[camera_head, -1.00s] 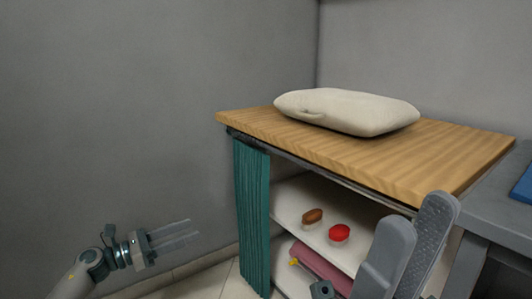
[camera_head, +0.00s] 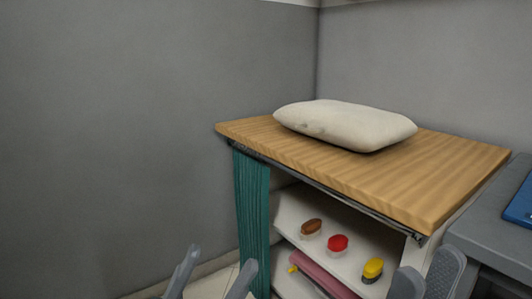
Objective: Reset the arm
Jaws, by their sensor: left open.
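My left gripper (camera_head: 213,271) is at the bottom edge, in front of the grey wall and left of the green curtain. Its two grey fingers point up, spread apart with nothing between them. My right gripper (camera_head: 428,266) is at the bottom right, in front of the shelf unit's right end. Its two grey fingertips stand apart, with no object seen between them. The rest of both arms is below the picture.
A wooden-topped table (camera_head: 450,165) bears a cream pillow (camera_head: 345,124). A green curtain (camera_head: 252,220) hangs at its left. Brown (camera_head: 311,227), red (camera_head: 337,243) and yellow (camera_head: 373,268) items sit on a shelf below. A grey table (camera_head: 485,220) with a blue item (camera_head: 521,205) adjoins on the right.

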